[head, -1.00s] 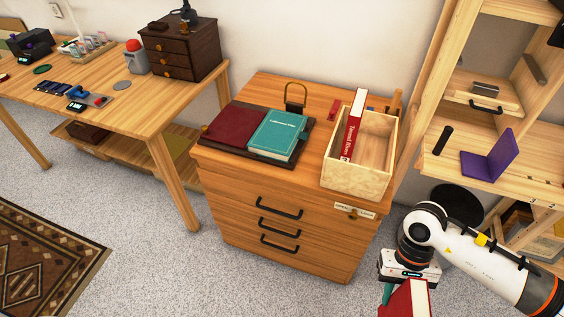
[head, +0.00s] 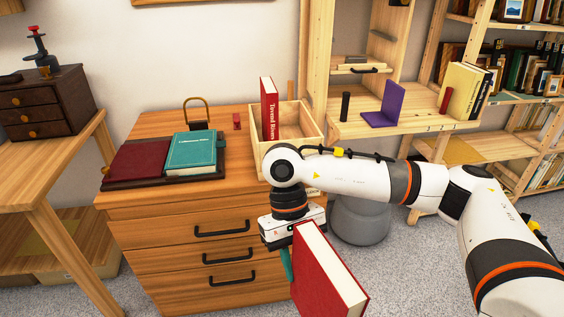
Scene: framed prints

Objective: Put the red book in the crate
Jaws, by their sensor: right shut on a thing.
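A red book (head: 326,275) with pale pages hangs from my right gripper (head: 297,240), which is shut on it in front of the drawer cabinet. The fingertips are mostly hidden by the book; a teal piece shows beside it. The pale wooden crate (head: 303,125) stands on the right part of the cabinet top, beyond and above the held book. Another red book (head: 269,108) with white spine lettering stands upright in the crate's left part. My right arm hides the crate's lower front. My left gripper is not in view.
On the cabinet top (head: 160,194), a teal book (head: 192,152) and a dark red book (head: 148,160) lie left of the crate, with a brass-shackled item (head: 197,112) behind. A shelf with a purple bookend (head: 384,108) stands right. A grey bin (head: 361,222) stands behind my arm.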

